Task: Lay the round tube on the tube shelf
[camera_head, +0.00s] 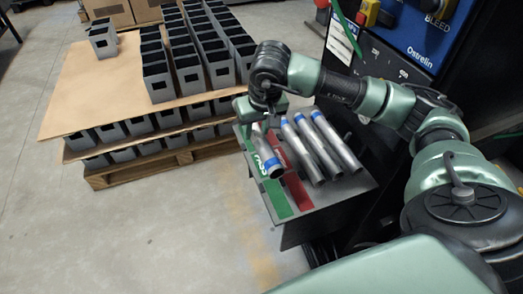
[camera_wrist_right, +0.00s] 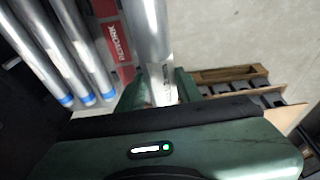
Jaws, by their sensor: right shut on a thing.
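A round metal tube (camera_head: 266,152) with a blue band near its lower end is held at its upper end by my right gripper (camera_head: 260,112). The wrist view shows the tube (camera_wrist_right: 148,30) between the two green fingers of my right gripper (camera_wrist_right: 156,88). In the head view the tube overlaps the green strip marked PASS on the shelf (camera_head: 330,198); I cannot tell whether it touches. Several similar tubes (camera_head: 320,148) lie side by side on the shelf's right part, blue bands at their far ends. They also show in the wrist view (camera_wrist_right: 62,50). My left gripper is out of view.
A red strip (camera_head: 298,192), marked REWORK in the wrist view (camera_wrist_right: 116,42), lies between the green strip (camera_head: 277,203) and the resting tubes. A wooden pallet (camera_head: 150,168) stacked with grey square parts stands left. A dark machine cabinet (camera_head: 395,60) stands behind, right.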

